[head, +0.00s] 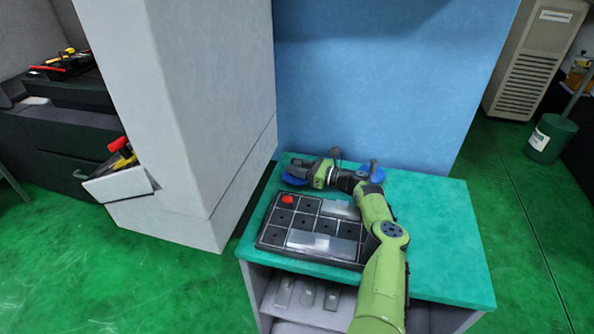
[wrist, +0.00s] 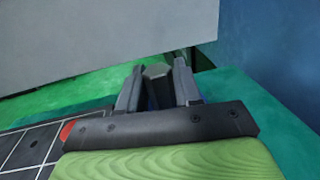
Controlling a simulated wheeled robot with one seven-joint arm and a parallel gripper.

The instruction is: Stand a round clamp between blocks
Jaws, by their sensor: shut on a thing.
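My gripper (head: 299,169) is at the far left of the teal table top, behind the dark plate. In the wrist view my gripper (wrist: 159,68) is shut on a round clamp, whose grey top (wrist: 157,72) shows between the fingers with some blue below. In the head view the clamp's blue round part (head: 292,180) shows beside the fingers; I cannot tell whether it touches the table. A second blue round clamp (head: 377,175) with a dark post stands behind my arm. Two grey blocks, a rear one (head: 340,210) and a front one (head: 320,244), lie on the gridded plate (head: 268,237).
A red round piece (head: 288,199) sits at the plate's far left corner. Below the table top (head: 450,245), a shelf (head: 277,312) holds several small grey pieces. A tall grey cabinet (head: 190,110) stands close at left, and a blue panel (head: 370,80) behind. The table's right side is clear.

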